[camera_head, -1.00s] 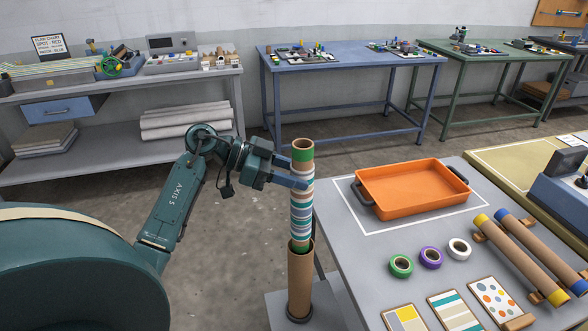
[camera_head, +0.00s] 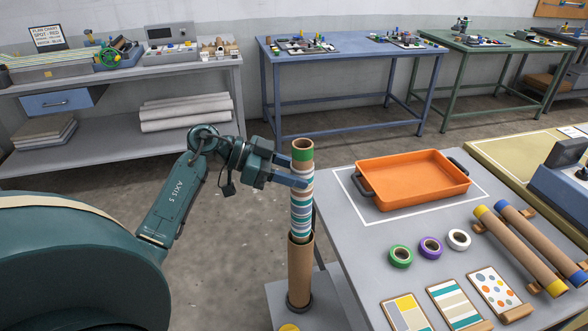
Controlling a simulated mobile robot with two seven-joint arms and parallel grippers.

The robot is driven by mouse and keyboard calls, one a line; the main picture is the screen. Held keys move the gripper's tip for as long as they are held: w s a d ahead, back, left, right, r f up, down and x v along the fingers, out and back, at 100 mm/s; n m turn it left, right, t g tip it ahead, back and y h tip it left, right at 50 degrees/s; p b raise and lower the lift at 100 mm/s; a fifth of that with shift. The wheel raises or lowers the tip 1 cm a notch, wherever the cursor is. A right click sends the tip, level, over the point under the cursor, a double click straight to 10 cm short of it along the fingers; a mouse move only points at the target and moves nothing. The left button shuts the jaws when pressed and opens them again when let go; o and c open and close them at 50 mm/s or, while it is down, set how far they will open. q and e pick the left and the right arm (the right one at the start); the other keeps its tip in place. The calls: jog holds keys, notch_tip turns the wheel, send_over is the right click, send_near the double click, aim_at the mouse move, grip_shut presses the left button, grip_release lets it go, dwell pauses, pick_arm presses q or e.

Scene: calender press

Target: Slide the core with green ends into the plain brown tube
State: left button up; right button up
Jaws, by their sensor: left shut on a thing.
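The core with green ends (camera_head: 301,207) stands upright, wrapped in white, teal, grey and brown stripes. Its upper green end (camera_head: 302,156) shows above my gripper. My left gripper (camera_head: 302,181) is shut on the core just below that green end, reaching in from the left. The plain brown tube (camera_head: 300,272) stands upright below it in a dark round foot on a low grey stand. The core's lower end is hidden in the tube's mouth, and most of the striped length shows above the rim. My right gripper is not in view.
A grey table (camera_head: 367,259) on the right holds an orange tray (camera_head: 412,180), green, purple and white tape rolls, pattern cards and two capped brown tubes (camera_head: 520,250) on wooden rests. A yellow round thing (camera_head: 288,327) shows at the bottom edge. Open floor lies behind the core.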

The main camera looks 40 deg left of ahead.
aim_at(294, 197)
pick_arm(q)
notch_tip(294, 197, down, 3)
jog(key=shift+r, duration=0.1)
dwell(0.6)
jog(key=shift+f+b, duration=0.5)
jog(key=shift+f, duration=1.5)
jog(key=o, duration=0.8)
jog(key=shift+o, duration=1.4)
